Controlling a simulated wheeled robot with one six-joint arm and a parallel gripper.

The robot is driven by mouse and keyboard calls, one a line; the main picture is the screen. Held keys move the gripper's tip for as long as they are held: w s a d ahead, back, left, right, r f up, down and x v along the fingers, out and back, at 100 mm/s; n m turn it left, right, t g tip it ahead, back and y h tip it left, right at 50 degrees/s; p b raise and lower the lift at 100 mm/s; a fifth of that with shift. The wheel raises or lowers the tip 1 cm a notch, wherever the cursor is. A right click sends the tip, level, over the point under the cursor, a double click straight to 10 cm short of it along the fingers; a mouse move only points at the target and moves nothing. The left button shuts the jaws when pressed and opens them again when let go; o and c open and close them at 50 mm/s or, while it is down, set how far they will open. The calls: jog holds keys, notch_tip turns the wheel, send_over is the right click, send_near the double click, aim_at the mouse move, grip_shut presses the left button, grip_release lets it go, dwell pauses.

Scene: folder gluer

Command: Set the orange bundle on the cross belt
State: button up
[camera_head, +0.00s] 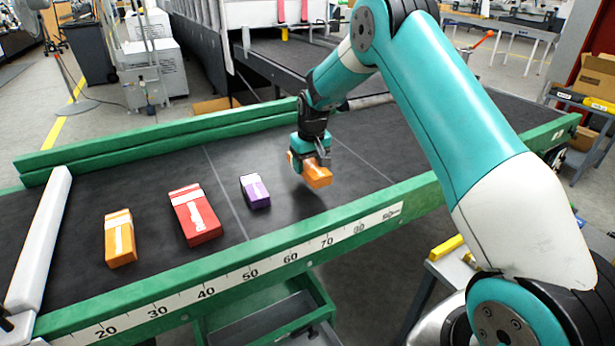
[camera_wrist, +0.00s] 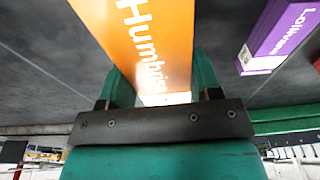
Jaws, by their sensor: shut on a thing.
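The orange bundle (camera_head: 318,175) is in my gripper (camera_head: 309,161), which is shut on it over the dark cross belt (camera_head: 360,145). In the wrist view the bundle (camera_wrist: 150,35) fills the space between my two green fingers (camera_wrist: 160,84), with white lettering on its face. It is low over the belt, right of the purple bundle; I cannot tell whether it touches the belt. A second orange-yellow bundle (camera_head: 119,240) with a white band lies on the belt at the left.
A red bundle (camera_head: 195,214) and a purple bundle (camera_head: 255,190) lie on the belt; the purple one also shows in the wrist view (camera_wrist: 275,38). Green rails (camera_head: 235,270) edge the belt, the near one with a number scale. A white bar (camera_head: 40,235) crosses its left end.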

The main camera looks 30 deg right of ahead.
aim_at(308, 187)
jog(key=shift+f+p, duration=0.3)
jog(key=shift+f, duration=2.3)
jog(key=shift+f, duration=0.1)
jog(key=o, duration=1)
